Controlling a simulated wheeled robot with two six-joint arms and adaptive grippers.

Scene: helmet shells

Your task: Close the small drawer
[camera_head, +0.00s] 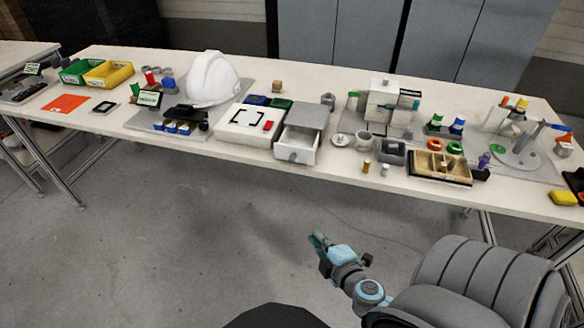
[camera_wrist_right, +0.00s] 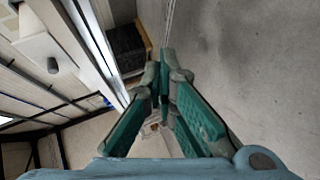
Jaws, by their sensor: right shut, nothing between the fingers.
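The small drawer (camera_head: 297,144) is a white box pulled out toward me from under a grey-topped housing (camera_head: 308,115) at the table's front edge. Its inside shows, and a grey knob (camera_head: 292,156) is on its front. In the right wrist view, a white drawer front (camera_wrist_right: 35,45) with a dark round knob shows at the upper left. My right gripper (camera_head: 317,241) is shut and empty, low in front of the table and apart from the drawer. Its teal fingers (camera_wrist_right: 166,75) meet at the tips in the right wrist view. My left gripper is not in view.
A white box (camera_head: 225,125) stands left of the drawer, with a white helmet (camera_head: 212,78) behind it. The floor between my gripper and the table (camera_head: 240,157) is clear.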

